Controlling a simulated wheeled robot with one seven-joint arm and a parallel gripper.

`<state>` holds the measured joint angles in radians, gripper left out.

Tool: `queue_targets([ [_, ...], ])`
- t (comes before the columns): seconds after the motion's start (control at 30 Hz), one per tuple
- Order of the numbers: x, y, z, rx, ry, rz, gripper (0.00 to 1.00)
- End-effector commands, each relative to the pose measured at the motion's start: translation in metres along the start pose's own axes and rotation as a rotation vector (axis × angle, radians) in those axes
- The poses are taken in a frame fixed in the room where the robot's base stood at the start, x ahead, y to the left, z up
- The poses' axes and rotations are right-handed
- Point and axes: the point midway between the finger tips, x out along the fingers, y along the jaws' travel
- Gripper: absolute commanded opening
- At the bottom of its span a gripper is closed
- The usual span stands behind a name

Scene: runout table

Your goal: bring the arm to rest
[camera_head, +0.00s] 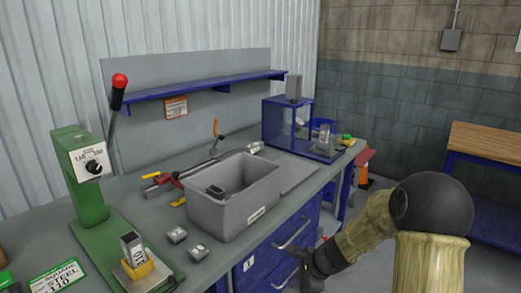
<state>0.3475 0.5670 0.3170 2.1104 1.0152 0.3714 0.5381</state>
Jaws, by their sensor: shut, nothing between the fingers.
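My arm rises at the lower right of the head view, with tan links and a dark round joint. It reaches left and down in front of the bench. My gripper (303,262) is at its end, a dark shape in front of the blue drawers, below the bench top's front edge. It is shut and holds nothing. Its fingertips are small and dark here, and I cannot tell whether they touch the drawer handle (293,234) beside them.
A grey bin (262,203) stands on the bench near the front edge. A green press (80,180) with a red-knobbed lever stands left. Two small metal blocks (177,235) lie between them. A blue-framed clear enclosure (285,125) is at the back. Floor shows to the right.

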Motion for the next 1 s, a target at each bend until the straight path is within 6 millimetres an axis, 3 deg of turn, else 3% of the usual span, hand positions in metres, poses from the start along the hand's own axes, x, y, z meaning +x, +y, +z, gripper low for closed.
queue_targets([
  [0.3, -0.072, 0.083, 0.007, -0.847, 0.195, 0.202, 0.0],
  [0.5, -0.106, 0.119, 0.004, -1.235, 0.253, 0.315, 0.0],
  [0.77, -0.136, 0.152, 0.0, -1.599, 0.29, 0.425, 0.0],
  [1.0, -0.169, 0.14, 0.016, -1.603, 0.288, 0.43, 0.0],
])
